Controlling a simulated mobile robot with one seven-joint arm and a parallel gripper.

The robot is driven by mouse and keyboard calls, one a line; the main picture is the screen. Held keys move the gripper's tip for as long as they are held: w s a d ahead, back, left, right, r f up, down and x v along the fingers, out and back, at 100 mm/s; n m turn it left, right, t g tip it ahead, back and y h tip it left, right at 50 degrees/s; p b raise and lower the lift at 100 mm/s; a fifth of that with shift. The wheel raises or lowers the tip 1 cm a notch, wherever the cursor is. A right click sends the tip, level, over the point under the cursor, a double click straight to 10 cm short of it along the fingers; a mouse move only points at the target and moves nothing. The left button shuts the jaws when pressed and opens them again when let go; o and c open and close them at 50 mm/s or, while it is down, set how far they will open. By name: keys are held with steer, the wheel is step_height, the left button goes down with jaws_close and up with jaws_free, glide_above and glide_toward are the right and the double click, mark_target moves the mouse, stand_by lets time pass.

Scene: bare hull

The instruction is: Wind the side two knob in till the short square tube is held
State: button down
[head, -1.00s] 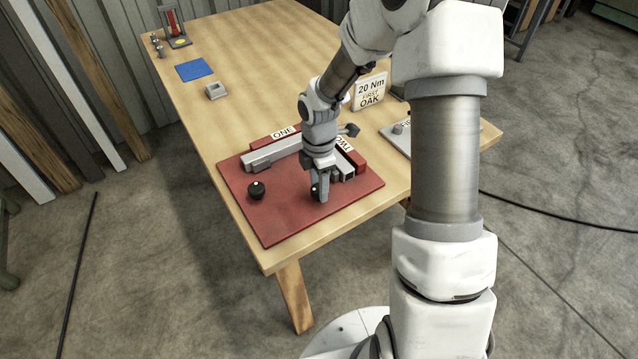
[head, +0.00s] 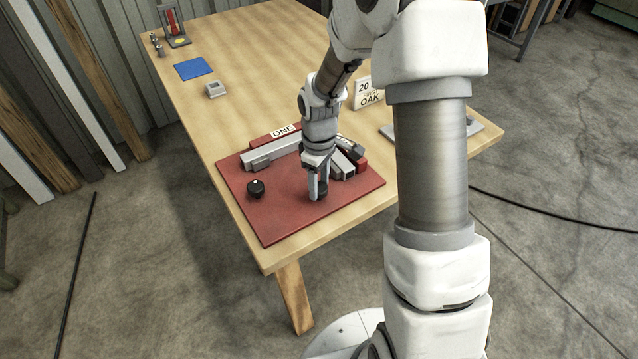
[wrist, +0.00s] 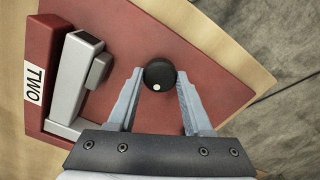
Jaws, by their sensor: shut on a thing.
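The side two knob (wrist: 160,74) is black and round with a white dot, and sits between the fingertips of my gripper (wrist: 158,84) in the wrist view. My gripper (head: 317,190) is shut on it, low over the red fixture board (head: 285,213) in the head view. The short square tube (wrist: 72,82) is pale grey and lies beside the red strip labelled TWO, left of the knob. A small grey pad (wrist: 99,70) is at the tube's knob-facing side; I cannot tell whether they touch. In the head view my gripper partly hides this side.
A second black knob (head: 256,188) stands at the board's left, facing a long grey tube (head: 280,148) along the side labelled ONE. A small grey box (head: 215,89), a blue mat (head: 194,68) and a sign (head: 368,93) reading OAK are farther back. The board's front is clear.

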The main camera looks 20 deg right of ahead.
steer(key=m, duration=0.3)
steer(key=shift+m, duration=0.4)
steer(key=m, duration=0.3)
steer(key=shift+m+b, duration=0.3)
steer(key=shift+b, duration=0.05)
steer(key=m, duration=0.6)
steer(key=shift+r, duration=0.1)
steer(key=m+p, duration=0.2)
steer(key=m, duration=0.4)
steer(key=shift+m+p, duration=0.3)
steer(key=m+p, duration=0.2)
steer(key=m, duration=0.2)
steer(key=shift+m+p, duration=0.6)
steer(key=shift+m, duration=0.7)
steer(key=shift+c, duration=1.5)
jaws_free()
